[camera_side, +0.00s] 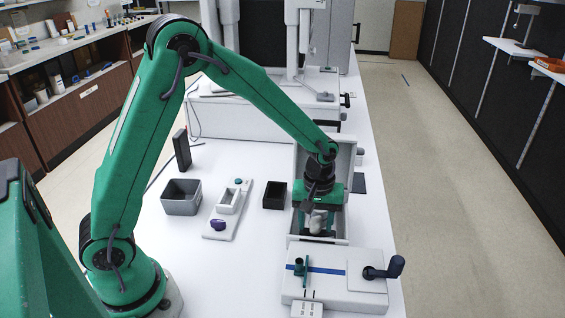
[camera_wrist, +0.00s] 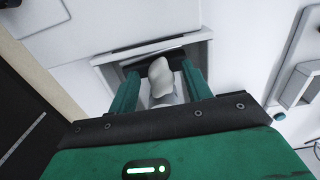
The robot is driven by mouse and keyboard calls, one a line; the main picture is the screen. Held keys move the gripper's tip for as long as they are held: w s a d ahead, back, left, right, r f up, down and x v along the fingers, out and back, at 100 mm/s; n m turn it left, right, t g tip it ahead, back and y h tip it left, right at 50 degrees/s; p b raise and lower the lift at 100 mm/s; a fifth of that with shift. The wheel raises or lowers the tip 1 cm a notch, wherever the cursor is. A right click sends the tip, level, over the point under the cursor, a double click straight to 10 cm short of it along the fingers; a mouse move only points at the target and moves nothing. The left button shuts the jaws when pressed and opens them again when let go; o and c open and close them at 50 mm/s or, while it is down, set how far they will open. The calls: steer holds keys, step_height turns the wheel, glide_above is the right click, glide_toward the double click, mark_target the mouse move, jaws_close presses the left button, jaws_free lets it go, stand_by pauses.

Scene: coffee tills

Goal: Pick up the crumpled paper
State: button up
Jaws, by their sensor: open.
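The crumpled paper is a small whitish lump (camera_side: 318,217), seen low between my fingers in the side view. In the wrist view the crumpled paper (camera_wrist: 161,82) sits between the two green fingers. My gripper (camera_side: 317,225) points down into a white open box (camera_side: 300,239). In the wrist view my gripper (camera_wrist: 162,72) is open, with one finger on each side of the paper. I cannot tell whether either finger touches it. The lower part of the paper is partly hidden.
A white unit with a dark crank (camera_side: 382,268) stands in front of the box. A small black bin (camera_side: 274,196), a white block with a purple knob (camera_side: 219,224) and a grey bin (camera_side: 181,198) stand to the left. Bare white table lies between them.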

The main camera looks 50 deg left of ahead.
mark_target(316, 220)
steer(key=c, duration=1)
steer(key=shift+c, duration=0.2)
steer(key=shift+r, duration=0.1)
steer(key=shift+r, duration=0.45)
step_height(316, 220, up, 3)
steer(key=shift+r, duration=0.15)
steer(key=s+d+r, duration=0.6)
steer(key=s+d, duration=0.1)
steer(key=d, duration=0.2)
steer(key=shift+s+r, duration=0.25)
steer(key=shift+r, duration=0.1)
